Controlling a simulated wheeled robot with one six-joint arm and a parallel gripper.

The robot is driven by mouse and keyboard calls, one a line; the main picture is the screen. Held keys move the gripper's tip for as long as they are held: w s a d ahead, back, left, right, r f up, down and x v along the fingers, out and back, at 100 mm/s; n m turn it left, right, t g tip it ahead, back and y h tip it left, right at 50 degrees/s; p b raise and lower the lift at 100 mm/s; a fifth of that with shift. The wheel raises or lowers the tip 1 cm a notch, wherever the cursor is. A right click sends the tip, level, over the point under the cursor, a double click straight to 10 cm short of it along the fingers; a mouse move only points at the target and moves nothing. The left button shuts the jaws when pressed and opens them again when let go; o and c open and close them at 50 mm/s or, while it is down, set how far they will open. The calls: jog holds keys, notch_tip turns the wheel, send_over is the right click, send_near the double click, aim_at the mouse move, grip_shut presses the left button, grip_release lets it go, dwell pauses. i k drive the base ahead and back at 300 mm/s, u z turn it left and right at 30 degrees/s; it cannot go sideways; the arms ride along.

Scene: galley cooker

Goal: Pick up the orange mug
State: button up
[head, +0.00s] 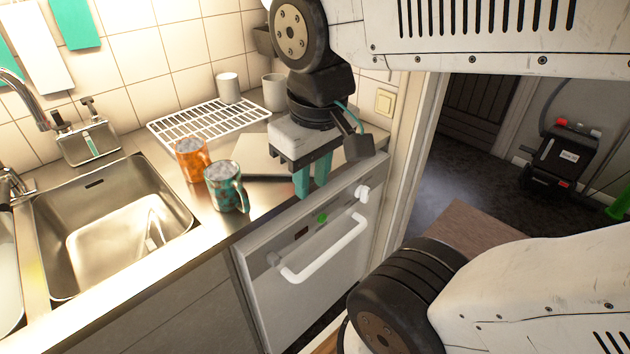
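The orange mug (187,163) stands upright on the steel counter, just right of the sink, with its handle toward the right. A teal patterned mug (222,193) stands close in front of it and to its right, nearer the counter's front edge. My gripper (312,180) points down to the right of both mugs, near the front edge above the cooker. Its two teal fingers show a gap between them and hold nothing that I can see. It is well apart from the orange mug.
A white wire rack (197,123) lies behind the mugs, with a pale cup (228,88) and another cup (273,92) at the back. The sink (75,225) is at left. A white oven handle (325,250) juts out from the cooker front.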

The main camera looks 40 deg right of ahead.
aim_at(192, 155)
jog(key=u, duration=1.25)
jog(key=k, duration=0.5)
jog(key=z, duration=0.65)
jog(key=i, duration=0.75)
